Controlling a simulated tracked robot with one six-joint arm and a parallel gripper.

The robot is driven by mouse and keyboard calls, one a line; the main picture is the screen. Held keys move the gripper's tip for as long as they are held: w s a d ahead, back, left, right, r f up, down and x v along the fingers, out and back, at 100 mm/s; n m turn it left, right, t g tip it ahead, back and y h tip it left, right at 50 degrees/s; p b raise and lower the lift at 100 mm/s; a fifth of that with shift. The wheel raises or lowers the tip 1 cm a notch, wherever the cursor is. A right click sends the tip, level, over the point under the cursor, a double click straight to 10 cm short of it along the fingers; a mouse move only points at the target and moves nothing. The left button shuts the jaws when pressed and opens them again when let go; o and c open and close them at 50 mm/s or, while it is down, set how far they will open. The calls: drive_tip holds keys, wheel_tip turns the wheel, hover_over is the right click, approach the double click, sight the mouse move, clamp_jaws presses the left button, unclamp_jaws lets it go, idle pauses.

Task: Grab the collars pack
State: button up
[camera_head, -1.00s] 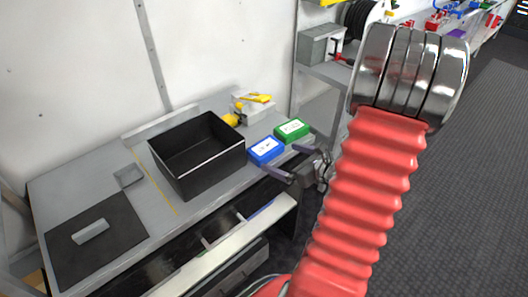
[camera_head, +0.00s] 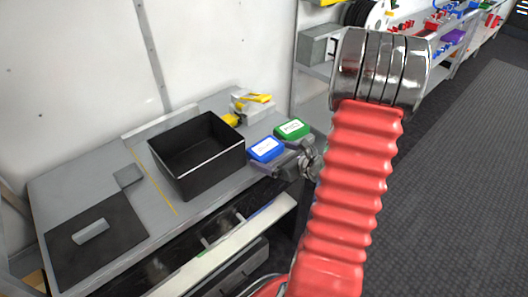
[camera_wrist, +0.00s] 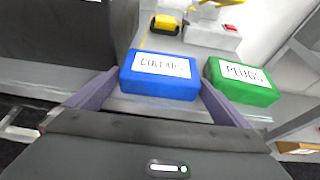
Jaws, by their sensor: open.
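The collars pack (camera_wrist: 158,75) is a blue box with a white label reading COLLARS. It lies on the grey bench, and the head view shows it at the bench's right end (camera_head: 266,149). My gripper (camera_wrist: 160,80) is open, with one purple finger at each side of the blue pack's near part. The right finger is at the gap between the blue pack and the green plugs pack (camera_wrist: 240,82). I cannot tell whether the fingers touch either pack.
A black open bin (camera_head: 198,160) stands left of the packs. Behind them are a grey block with yellow parts (camera_head: 250,101) and a white wall. A dark mat (camera_head: 70,262) with a small grey block lies at the bench's left. Clear floor lies right.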

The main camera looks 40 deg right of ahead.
drive_tip(key=shift+w, duration=0.2)
drive_tip(key=shift+c, duration=0.6)
drive_tip(key=c, duration=0.7)
wheel_tip(320, 180, up, 18)
idle(0.6)
idle(0.5)
